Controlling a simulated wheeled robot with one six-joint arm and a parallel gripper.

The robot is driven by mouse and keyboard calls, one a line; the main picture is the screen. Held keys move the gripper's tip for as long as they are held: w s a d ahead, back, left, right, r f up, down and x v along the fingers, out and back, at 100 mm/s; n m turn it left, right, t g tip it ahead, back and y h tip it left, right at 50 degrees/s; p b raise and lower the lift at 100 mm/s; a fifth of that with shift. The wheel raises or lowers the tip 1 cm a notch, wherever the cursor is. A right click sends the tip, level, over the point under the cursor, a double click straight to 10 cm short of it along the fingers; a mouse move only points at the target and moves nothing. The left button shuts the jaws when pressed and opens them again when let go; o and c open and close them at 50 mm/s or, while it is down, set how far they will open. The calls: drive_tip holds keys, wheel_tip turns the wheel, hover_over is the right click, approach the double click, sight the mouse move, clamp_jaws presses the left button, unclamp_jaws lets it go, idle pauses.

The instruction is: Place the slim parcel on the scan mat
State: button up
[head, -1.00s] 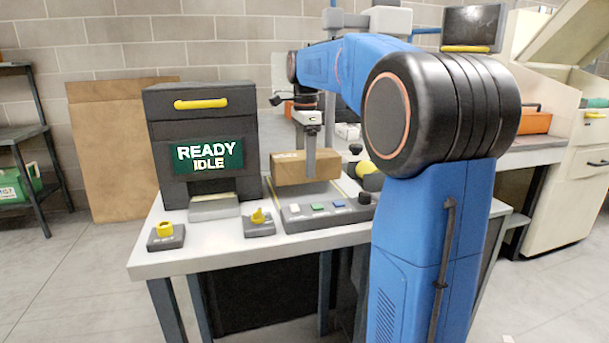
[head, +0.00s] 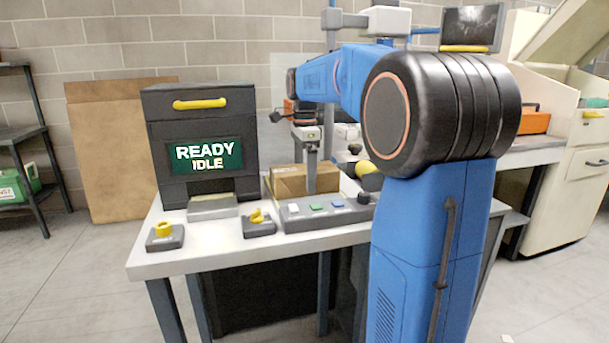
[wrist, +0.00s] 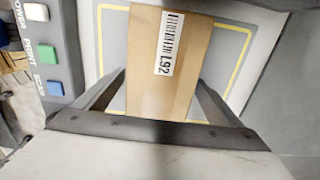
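The slim parcel is a brown cardboard box (head: 289,181) at the back of the white worktable. In the wrist view the parcel (wrist: 167,85) carries a white barcode label reading L92. It lies over the grey scan mat (wrist: 112,50), inside the mat's yellow outline on both sides. My gripper (wrist: 162,78) points down with one finger against each long side of the parcel.
A button panel (head: 327,209) with white, green and blue buttons stands in front of the parcel. A dark machine reading READY IDLE (head: 205,150) stands to the left. Two small yellow-knobbed units (head: 164,236) (head: 258,222) sit near the front edge. A yellow-and-black device (head: 368,176) is at the right.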

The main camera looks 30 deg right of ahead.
sight(305, 168)
wheel_tip(305, 168, up, 12)
drive_tip(key=shift+r, duration=0.15)
idle(0.6)
idle(0.4)
